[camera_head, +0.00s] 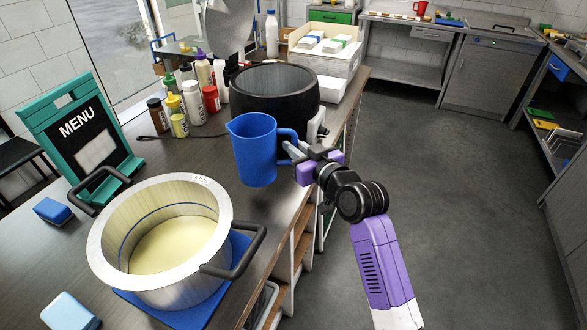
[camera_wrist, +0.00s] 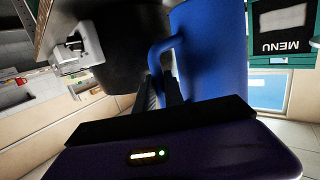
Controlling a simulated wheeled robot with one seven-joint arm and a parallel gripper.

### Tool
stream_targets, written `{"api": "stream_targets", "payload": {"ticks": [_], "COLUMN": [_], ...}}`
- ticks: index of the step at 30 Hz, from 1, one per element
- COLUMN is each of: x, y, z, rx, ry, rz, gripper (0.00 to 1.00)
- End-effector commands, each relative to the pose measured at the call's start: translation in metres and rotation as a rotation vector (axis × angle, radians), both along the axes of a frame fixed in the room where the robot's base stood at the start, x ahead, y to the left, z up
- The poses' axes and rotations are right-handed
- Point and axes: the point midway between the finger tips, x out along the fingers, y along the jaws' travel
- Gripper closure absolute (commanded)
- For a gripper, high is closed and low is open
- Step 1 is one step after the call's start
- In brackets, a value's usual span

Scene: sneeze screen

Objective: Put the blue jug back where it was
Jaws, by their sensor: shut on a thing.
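The blue jug (camera_head: 253,152) is upright at the counter's right side, between the large pot and the black round vessel. My gripper (camera_head: 292,150) is at the jug's right side, shut on its handle. In the wrist view the jug (camera_wrist: 219,50) fills the upper right, and the fingers of my gripper (camera_wrist: 168,85) close on its handle. I cannot tell for sure whether the jug's base touches the counter or hangs above it.
A large pot (camera_head: 100,245) with pale liquid stands on a blue mat (camera_head: 185,318) in front. A black round vessel (camera_head: 270,105) stands just behind the jug. Several bottles (camera_head: 193,103) and a green MENU sign (camera_head: 45,115) stand to the left. Counter between sign and jug is partly clear.

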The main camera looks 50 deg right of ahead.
Motion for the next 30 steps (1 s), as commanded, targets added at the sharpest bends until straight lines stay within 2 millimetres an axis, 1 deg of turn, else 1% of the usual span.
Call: {"api": "stream_targets", "payload": {"ticks": [1,3,10,15,17,20,26,30], "x": [0.000,0.000,0.000,0.000,0.000,0.000,0.000,0.000], "y": [0.000,0.000,0.000,0.000,0.000,-0.001,-0.001,0.000], "z": [-0.009,-0.019,-0.036,-0.061,-0.067,-0.072,-0.072,-0.075], "rx": [0.002,0.002,0.001,0.001,0.000,0.000,-0.002,-0.002], "ry": [0.000,-0.002,-0.002,-0.002,-0.002,-0.004,-0.005,-0.005], "rz": [-0.001,-0.001,-0.001,-0.001,0.000,-0.002,-0.001,-0.001], "gripper": [1.00,1.00,1.00,1.00,1.00,1.00,1.00,1.00]}}
